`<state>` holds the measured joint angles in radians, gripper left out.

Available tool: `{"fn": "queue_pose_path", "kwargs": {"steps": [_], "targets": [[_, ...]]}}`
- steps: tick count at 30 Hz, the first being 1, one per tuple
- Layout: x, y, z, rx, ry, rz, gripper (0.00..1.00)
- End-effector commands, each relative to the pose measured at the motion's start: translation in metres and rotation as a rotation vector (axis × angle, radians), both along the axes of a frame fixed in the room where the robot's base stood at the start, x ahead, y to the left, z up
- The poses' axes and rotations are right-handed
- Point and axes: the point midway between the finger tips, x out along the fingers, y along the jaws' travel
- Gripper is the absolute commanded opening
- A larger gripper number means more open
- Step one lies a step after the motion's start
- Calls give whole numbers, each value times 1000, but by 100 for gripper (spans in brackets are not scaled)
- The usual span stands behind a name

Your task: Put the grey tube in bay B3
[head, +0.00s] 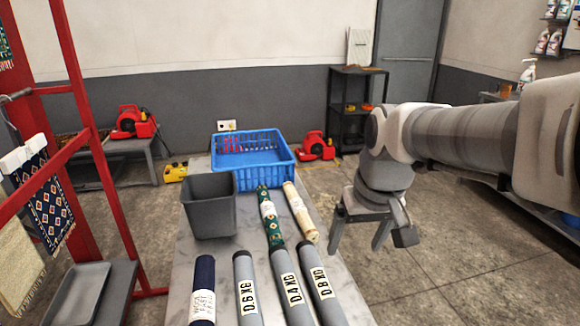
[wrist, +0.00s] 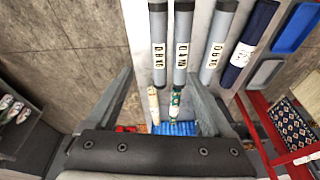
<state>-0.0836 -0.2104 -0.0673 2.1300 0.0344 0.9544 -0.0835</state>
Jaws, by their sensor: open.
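Three grey tubes with dark ends and white labels lie side by side on the pale table (head: 222,262): 0.6 KG (head: 242,270), 0.4 KG (head: 286,270) and 0.8 KG (head: 315,270). They also show at the top of the wrist view: 0.8 KG (wrist: 158,20), 0.4 KG (wrist: 187,20) and 0.6 KG (wrist: 222,20). My gripper (head: 375,240) is open and empty, pointing down at the right of the table in the head view. Its fingers spread wide in the wrist view (wrist: 162,95), apart from the tubes. I see no bay marked B3.
Beside the tubes lie a navy roll (head: 203,280), a green patterned roll (head: 269,215) and a cream roll (head: 298,210). A grey bin (head: 208,215) and a blue crate (head: 275,175) stand farther back. A red rack (head: 75,90) stands left. Floor at right is open.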

Motion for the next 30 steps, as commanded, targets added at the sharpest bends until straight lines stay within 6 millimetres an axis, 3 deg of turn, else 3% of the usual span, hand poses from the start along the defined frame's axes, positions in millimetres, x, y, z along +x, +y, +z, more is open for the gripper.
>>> {"fn": "queue_pose_path", "kwargs": {"steps": [8,18,24,30], "targets": [[60,8,-33,-13,103,38,85],[121,19,-93,-44,217,89,85],[140,23,-118,-58,255,106,85],[144,24,-135,-62,266,112,85]]}}
